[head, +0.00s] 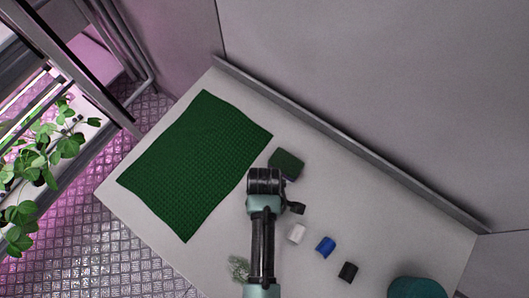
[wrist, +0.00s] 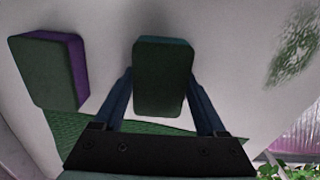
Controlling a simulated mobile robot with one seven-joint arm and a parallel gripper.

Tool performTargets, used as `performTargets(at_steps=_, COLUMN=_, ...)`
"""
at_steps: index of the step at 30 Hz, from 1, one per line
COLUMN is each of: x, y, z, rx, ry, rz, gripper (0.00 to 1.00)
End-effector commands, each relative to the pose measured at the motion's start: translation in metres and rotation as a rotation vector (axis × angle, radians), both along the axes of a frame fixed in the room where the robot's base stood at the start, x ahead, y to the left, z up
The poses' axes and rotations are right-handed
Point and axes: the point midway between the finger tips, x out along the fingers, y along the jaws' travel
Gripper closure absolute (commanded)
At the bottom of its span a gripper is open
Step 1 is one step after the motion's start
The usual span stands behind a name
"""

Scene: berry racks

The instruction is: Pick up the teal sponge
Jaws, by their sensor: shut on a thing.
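The teal sponge (wrist: 165,70) shows in the wrist view as an upright block with a dark green face and a thin teal edge along its top. It sits between the two fingers of my gripper (wrist: 164,104), which is shut on it. I cannot tell whether it is clear of the table. In the head view my gripper (head: 266,177) is over the table just right of the green mat, and its own body hides the held sponge. A second sponge, dark green with a purple side (wrist: 48,72), lies to the left in the wrist view; a dark green block (head: 286,163) beside my gripper in the head view appears to be it.
The green mat (head: 197,165) covers the left of the pale table (head: 385,220). A white piece (head: 296,233), a blue piece (head: 325,246) and a black piece (head: 348,271) lie right of my arm. A leafy sprig (head: 238,268) is left of it. A raised ledge (head: 350,143) runs along the wall.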

Motion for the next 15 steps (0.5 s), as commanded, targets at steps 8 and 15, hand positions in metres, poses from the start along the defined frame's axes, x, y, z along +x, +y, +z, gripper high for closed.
performTargets(at_steps=8, x=0.0, y=0.0, z=0.0, rx=0.0, ry=0.0, rz=0.0, gripper=0.77)
performTargets(at_steps=15, x=0.001, y=0.0, z=0.023, rx=0.0, ry=-0.004, rz=0.0, gripper=0.77)
